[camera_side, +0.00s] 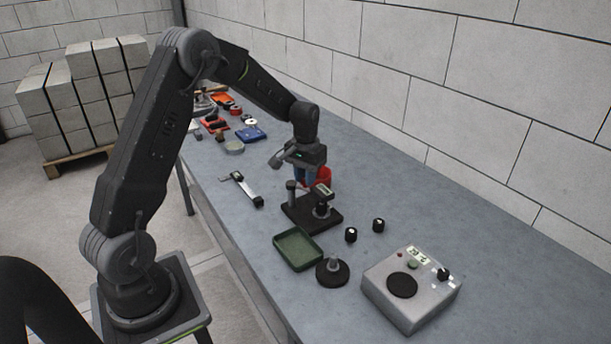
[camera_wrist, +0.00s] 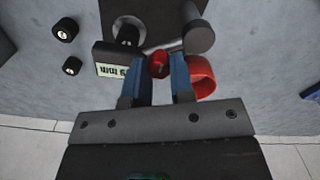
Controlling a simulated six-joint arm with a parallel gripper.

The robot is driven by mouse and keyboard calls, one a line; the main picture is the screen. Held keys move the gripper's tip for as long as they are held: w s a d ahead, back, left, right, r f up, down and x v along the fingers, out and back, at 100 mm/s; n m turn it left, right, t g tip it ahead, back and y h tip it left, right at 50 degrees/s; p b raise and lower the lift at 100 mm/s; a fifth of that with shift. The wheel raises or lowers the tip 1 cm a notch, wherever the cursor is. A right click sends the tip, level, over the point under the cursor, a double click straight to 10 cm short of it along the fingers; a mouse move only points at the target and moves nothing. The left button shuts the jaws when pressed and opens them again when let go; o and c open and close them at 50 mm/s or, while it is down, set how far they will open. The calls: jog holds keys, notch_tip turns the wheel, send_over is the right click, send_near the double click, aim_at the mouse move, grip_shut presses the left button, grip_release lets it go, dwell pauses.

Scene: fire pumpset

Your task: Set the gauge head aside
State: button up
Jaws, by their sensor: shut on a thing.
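The gauge head (camera_side: 323,189) is a dark box with a pale display. It also shows in the wrist view (camera_wrist: 118,60), its display reading in mm. My gripper (camera_side: 305,178) points down over the gauge stand. Its blue fingers in the wrist view (camera_wrist: 158,75) are closed around a small red part at the gauge head's side. The gauge head is above the black base plate (camera_side: 300,216), next to the grey post (camera_side: 291,190). A black-sided round part (camera_side: 321,211) is below it. Whether the gauge head touches the stand cannot be told.
A red round container (camera_side: 325,174) is close behind the fingers. A caliper (camera_side: 245,188) lies left. Bench between is bare.

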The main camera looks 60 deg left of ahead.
grip_shut()
jog(key=shift+m, duration=0.3)
jog(key=shift+s+a+r+m, duration=0.1)
jog(key=shift+s+m, duration=0.75)
jog(key=shift+m, duration=1.7)
jog(key=shift+s+f+m, duration=0.1)
jog(key=shift+s+m, duration=0.75)
jog(key=shift+m, duration=1.75)
jog(key=shift+s+a+r+m, duration=0.1)
jog(key=shift+s+m, duration=0.75)
jog(key=shift+m, duration=1.7)
jog(key=o, duration=0.7)
grip_release()
